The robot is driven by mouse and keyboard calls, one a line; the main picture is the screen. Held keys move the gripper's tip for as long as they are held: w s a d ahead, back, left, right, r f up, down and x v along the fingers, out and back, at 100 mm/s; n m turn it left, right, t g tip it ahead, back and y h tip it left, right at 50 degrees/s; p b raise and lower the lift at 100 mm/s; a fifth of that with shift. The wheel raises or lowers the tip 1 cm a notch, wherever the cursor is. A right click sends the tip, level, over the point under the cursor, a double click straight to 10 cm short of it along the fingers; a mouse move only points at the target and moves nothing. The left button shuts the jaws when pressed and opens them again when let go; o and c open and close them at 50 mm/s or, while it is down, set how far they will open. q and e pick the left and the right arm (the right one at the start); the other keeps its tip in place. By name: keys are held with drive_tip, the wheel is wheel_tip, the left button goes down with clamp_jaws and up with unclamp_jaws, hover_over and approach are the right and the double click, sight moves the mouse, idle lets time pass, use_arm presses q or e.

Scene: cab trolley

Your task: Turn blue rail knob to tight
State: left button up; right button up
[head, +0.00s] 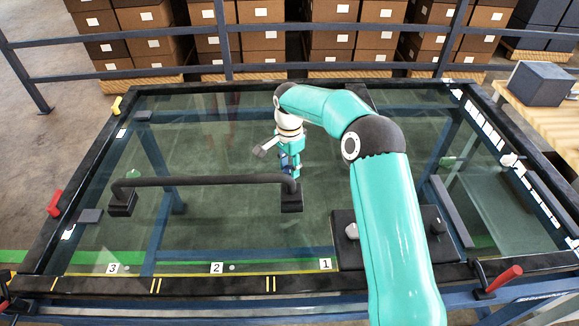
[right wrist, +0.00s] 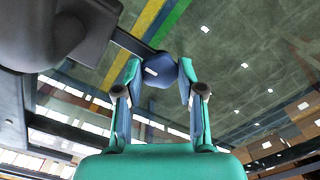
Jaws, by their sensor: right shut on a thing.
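The blue rail knob (right wrist: 160,70) is between the two fingers of my right gripper (right wrist: 158,86) in the right wrist view. It has a small white mark on its face. The fingers close on it from both sides. In the head view my right gripper (head: 290,168) points down over the glass, just behind the right end of the black handle bar. There the knob is mostly hidden by the gripper. I cannot read a tight or loose marking. My left gripper does not show.
The black handle bar (head: 205,181) lies close in front of my right gripper. A glass panel (head: 215,235) in a dark frame carries labels 1, 2 and 3 along the front. Red handles (head: 54,203) sit on the frame. A blue box (head: 541,84) stands at the right.

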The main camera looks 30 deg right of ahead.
sight(289, 169)
drive_tip(key=shift+w+r+m, duration=0.15)
drive_tip(key=shift+m, duration=0.15)
drive_tip(key=o, duration=0.9)
drive_tip(key=shift+o, duration=1.2)
wheel_tip(289, 169, up, 12)
drive_tip(key=shift+f, duration=0.2)
